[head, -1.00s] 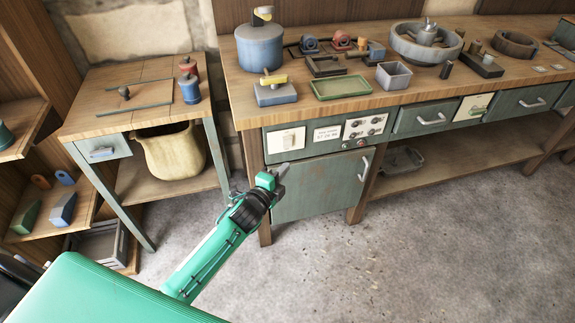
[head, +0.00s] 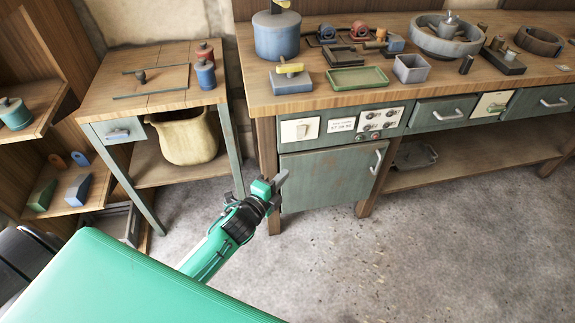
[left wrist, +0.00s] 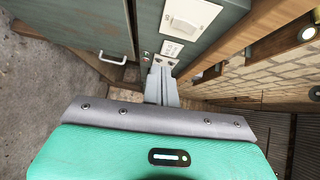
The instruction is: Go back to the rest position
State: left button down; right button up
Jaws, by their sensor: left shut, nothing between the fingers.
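My left gripper (head: 281,180) is shut and empty, in front of the workbench at the height of its cupboard door (head: 330,178). In the left wrist view its shut fingers (left wrist: 162,85) point toward the front of the bench, with the control panel just beyond them. The left arm comes up from the lower part of the head view over the open floor. My right gripper is not in view.
The long workbench (head: 270,98) carries a blue pot (head: 277,38), a green tray (head: 358,78), a grey box (head: 411,69) and a round basin (head: 445,42). A smaller table (head: 165,102) stands left, near shelves. The grey floor (head: 400,260) is clear in front.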

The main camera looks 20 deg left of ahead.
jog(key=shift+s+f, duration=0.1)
